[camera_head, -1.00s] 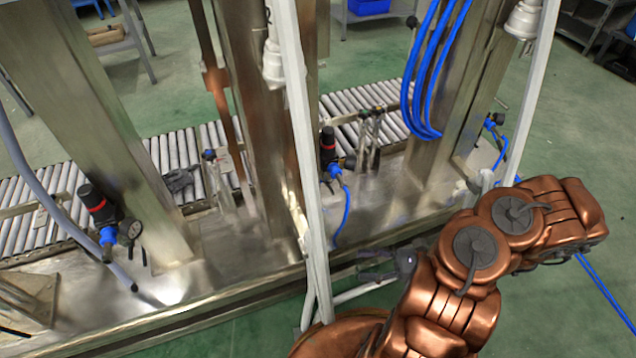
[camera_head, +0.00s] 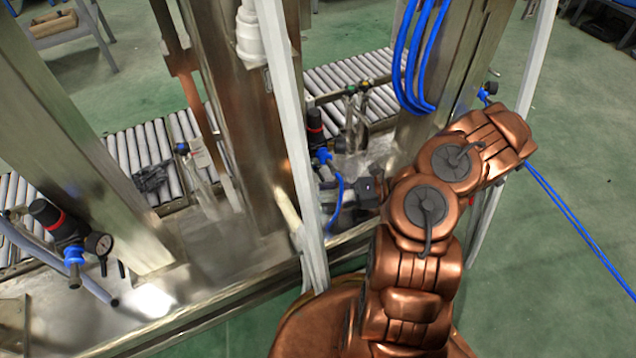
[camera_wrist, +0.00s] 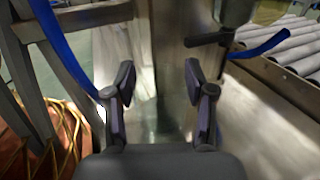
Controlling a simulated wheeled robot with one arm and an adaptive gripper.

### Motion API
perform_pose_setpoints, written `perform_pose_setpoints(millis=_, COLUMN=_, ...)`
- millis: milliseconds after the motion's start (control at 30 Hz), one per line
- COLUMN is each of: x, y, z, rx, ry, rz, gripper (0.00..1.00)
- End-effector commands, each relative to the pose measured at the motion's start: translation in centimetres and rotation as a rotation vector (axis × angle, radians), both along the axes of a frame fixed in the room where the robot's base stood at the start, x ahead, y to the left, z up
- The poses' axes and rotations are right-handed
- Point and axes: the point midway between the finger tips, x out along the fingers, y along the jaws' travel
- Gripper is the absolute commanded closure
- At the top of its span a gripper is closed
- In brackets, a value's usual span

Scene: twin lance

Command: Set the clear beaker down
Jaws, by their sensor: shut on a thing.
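My gripper (camera_wrist: 158,95) shows in the wrist view with its two dark fingers apart, shut on the clear beaker (camera_wrist: 158,122). The beaker is see-through and only faintly visible between the fingers; its rim and base cannot be made out. In the head view my gripper (camera_head: 345,190) reaches left from my copper arm over the near edge of the steel deck (camera_head: 205,240), close to the blue hose. The beaker cannot be made out there. Whether it touches the deck I cannot tell.
A white post (camera_head: 290,140) stands left of my gripper. A black-and-blue regulator (camera_head: 317,140) and blue hose (camera_head: 337,200) are close by. Steel columns (camera_head: 240,120) rise from the deck. A roller conveyor (camera_head: 150,150) runs behind. Bare deck lies left of the post.

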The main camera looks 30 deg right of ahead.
Motion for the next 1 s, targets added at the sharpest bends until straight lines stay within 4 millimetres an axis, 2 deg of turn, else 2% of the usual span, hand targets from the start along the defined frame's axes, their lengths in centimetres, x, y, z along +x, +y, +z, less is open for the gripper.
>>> perform_pose_setpoints(millis=100, x=1.9, y=0.1, z=-0.3, rx=-0.003, ry=0.0, rz=0.004, gripper=0.8)
perform_pose_setpoints(millis=367, x=3.8, y=0.2, z=-0.2, rx=0.0, ry=0.001, rz=0.005, gripper=0.8)
perform_pose_setpoints(millis=600, x=7.3, y=0.1, z=-0.5, rx=0.0, ry=-0.001, rz=0.004, gripper=0.8)
perform_pose_setpoints(millis=700, x=7.1, y=0.1, z=-1.4, rx=0.002, ry=0.0, rz=0.003, gripper=0.8)
perform_pose_setpoints(millis=1000, x=7.1, y=0.1, z=-1.5, rx=0.002, ry=-0.001, rz=0.003, gripper=0.8)
